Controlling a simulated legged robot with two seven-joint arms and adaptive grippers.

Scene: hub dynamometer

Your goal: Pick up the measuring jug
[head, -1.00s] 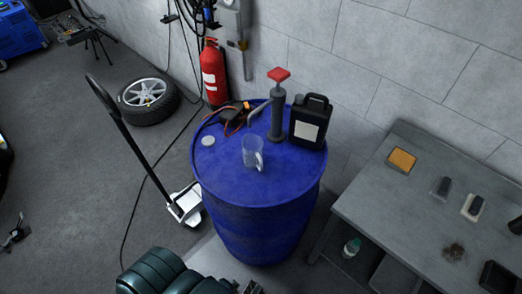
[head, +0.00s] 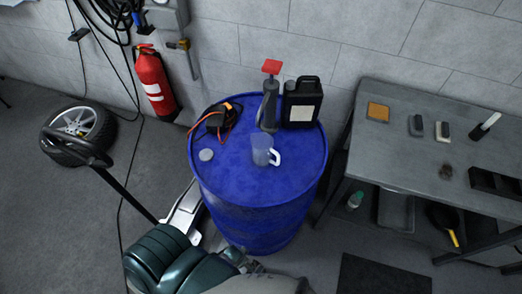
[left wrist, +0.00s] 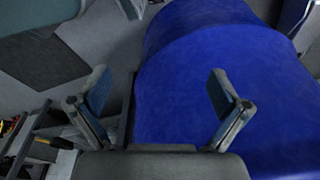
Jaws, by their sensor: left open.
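The measuring jug (head: 262,151) is clear and stands upright on top of a blue drum (head: 225,180). Its pale handle points right. My left gripper (head: 240,262) is low in the head view, in front of the drum and below its top, apart from the jug. In the left wrist view, my left gripper (left wrist: 160,95) has its two fingers wide apart with nothing between them. The drum's blue surface (left wrist: 215,40) fills much of that view, and the jug does not show there. My right gripper is not in view.
Behind the jug on the drum stand a red-handled hand pump (head: 270,105) and a black canister (head: 301,103). Jumper cables (head: 214,120) and a grey disc (head: 206,155) lie left. A grey workbench (head: 400,160) stands right. A jack handle (head: 125,192) rises left. The drum's front top is clear.

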